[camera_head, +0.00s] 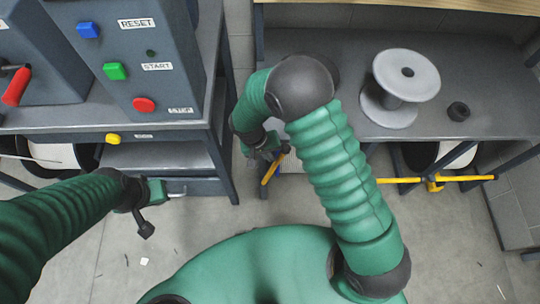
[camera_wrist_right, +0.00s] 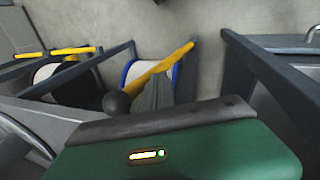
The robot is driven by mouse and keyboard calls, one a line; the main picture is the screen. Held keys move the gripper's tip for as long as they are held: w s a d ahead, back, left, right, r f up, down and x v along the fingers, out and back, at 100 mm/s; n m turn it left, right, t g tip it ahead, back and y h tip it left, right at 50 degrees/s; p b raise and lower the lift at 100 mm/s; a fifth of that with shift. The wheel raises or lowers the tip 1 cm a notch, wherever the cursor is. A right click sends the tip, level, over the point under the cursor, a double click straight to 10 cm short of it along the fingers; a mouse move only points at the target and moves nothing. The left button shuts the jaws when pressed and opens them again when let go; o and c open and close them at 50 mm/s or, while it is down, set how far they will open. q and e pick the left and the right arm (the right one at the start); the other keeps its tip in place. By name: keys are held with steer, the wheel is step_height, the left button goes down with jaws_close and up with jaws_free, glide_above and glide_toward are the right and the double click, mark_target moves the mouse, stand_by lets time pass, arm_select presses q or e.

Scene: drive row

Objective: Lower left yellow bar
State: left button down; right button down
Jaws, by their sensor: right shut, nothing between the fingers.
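The left yellow bar (camera_head: 272,169) shows in the head view just below my right gripper, partly hidden by it, and it looks steeply slanted. In the right wrist view the yellow bar (camera_wrist_right: 155,70) runs slanting in front of a blue-rimmed reel. My right gripper (camera_head: 265,151) is shut and empty close to the bar; I cannot tell whether they touch. In the wrist view its green body fills the bottom, with a dark round knob near the bar's lower end. My left gripper (camera_head: 148,205) is at the lower left, away from the bar; its jaws are unclear.
Another yellow bar (camera_head: 435,182) lies level at the right under the grey bench (camera_head: 300,105). A grey spool (camera_head: 405,85) and a black ring (camera_head: 458,111) stand on the bench. A control box (camera_head: 140,60) with coloured buttons is at the left. The floor between is open.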

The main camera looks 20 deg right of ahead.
steer(key=shift+d, duration=0.25)
steer(key=shift+d, duration=0.2)
steer(key=s+d+f+y, duration=0.1)
steer(key=s+d+f, duration=0.1)
steer(key=d, duration=0.5)
steer(key=shift+t+y+p, duration=0.3)
steer(key=shift+p, duration=0.15)
steer(key=shift+a, duration=0.1)
